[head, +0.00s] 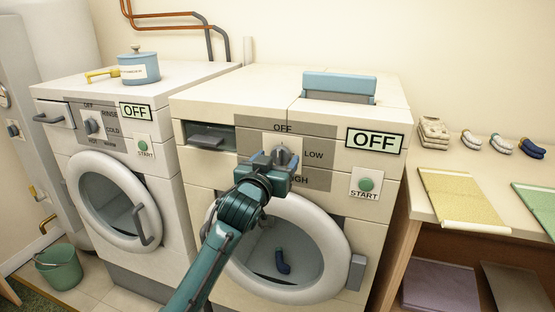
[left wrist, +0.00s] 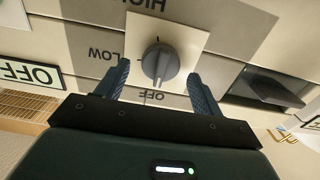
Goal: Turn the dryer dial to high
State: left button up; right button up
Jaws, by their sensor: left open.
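The dryer (head: 225,98) is the right-hand cream machine. Its grey dial (head: 281,153) sits on a pale plate, with OFF above, LOW to the right and HIGH below. The dryer's display (head: 375,141) reads OFF. My left gripper (head: 275,160) is open in front of the dial. In the left wrist view, which is upside down, the dial (left wrist: 158,62) lies between the spread fingers of the left gripper (left wrist: 159,74), with a gap on each side. The exact pointer direction is hard to tell. My right gripper is not in view.
A START button (head: 366,184) is right of the dial. The round dryer door (head: 338,245) below has a dark blue sock behind it. A table (head: 405,205) with folded cloths and socks stands right.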

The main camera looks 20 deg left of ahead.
pick_arm(q)
jog(key=shift+w, duration=0.65)
jog(key=shift+c, duration=0.5)
jog(key=c, duration=0.9)
jog(key=shift+o, duration=0.2)
